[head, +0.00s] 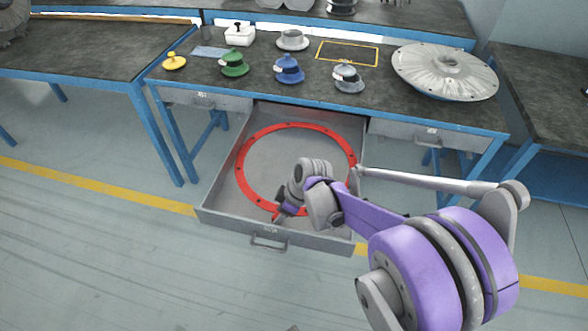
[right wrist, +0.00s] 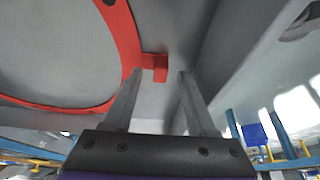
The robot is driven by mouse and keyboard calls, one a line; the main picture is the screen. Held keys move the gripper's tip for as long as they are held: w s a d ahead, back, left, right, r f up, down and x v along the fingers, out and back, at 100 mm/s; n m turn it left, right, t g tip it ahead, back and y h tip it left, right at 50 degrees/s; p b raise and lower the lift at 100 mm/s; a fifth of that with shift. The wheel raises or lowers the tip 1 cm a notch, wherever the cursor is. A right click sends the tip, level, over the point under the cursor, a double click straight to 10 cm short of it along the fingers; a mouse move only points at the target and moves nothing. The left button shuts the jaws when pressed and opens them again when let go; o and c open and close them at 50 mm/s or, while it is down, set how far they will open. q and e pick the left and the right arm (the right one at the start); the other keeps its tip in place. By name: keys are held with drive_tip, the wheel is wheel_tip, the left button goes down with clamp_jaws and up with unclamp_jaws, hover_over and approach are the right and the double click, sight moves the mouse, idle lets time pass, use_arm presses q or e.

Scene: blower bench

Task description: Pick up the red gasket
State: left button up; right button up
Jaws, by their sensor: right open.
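The red gasket (head: 242,172) is a large flat ring with bolt holes, lying in the open grey drawer (head: 222,226) below the bench. My right gripper (head: 277,215) is over the near part of the ring, by the drawer's front wall, and hides some of it. In the right wrist view the right gripper (right wrist: 161,75) is open, its two fingers pointing at a small red tab on the gasket (right wrist: 128,38). The tab shows in the gap near the fingertips; I cannot tell whether they touch it. My left gripper is not in view.
The bench top (head: 330,100) holds yellow (head: 174,61), green (head: 234,64), blue (head: 288,69) and grey (head: 348,79) knobbed parts and a large metal cover (head: 445,70). The drawer's walls stand close around the gasket. Floor in front is clear.

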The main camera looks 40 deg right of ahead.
drive_tip(key=shift+w+a+f, duration=0.1)
drive_tip(key=shift+f, duration=0.25)
drive_tip(key=shift+r, duration=0.1)
clamp_jaws()
